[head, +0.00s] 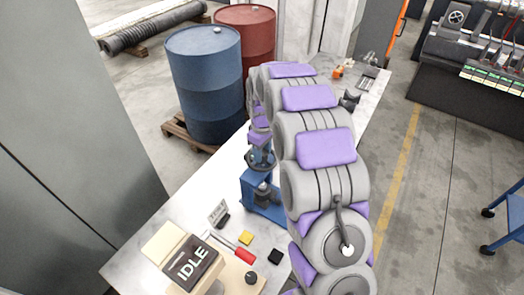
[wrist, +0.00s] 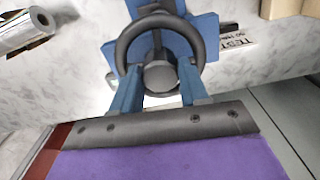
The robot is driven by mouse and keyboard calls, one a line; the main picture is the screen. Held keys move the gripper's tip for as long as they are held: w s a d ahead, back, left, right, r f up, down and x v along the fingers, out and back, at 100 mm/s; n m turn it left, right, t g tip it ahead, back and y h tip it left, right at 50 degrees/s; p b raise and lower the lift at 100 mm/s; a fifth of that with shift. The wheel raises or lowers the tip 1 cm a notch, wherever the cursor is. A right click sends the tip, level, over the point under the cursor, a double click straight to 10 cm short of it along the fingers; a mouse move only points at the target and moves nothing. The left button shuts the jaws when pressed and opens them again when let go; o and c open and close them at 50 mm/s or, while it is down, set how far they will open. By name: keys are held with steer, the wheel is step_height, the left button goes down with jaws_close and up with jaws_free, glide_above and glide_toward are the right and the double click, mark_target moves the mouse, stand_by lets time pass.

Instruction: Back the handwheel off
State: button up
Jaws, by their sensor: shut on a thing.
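The handwheel (wrist: 122,42) is a dark ring with a round grey hub and a spoke, seen from above in the wrist view. In the head view the handwheel (head: 262,161) sits on top of a blue press (head: 262,195) on the bench. My gripper (wrist: 159,74) has its two blue fingers inside the near part of the ring, one on each side of the hub. It is shut on the handwheel. In the head view my arm hides part of the gripper and of the press.
A blue barrel (head: 207,85) and a red barrel (head: 247,32) stand behind.

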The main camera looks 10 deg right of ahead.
steer(key=n, duration=0.4)
steer(key=shift+n, duration=0.3)
steer(key=shift+w+n+p, duration=0.15)
steer(key=shift+n+p, duration=0.15)
steer(key=shift+n, duration=1.6)
steer(key=o, duration=1.1)
steer(key=shift+c, duration=0.2)
step_height(320, 180, up, 17)
steer(key=shift+r, duration=0.15)
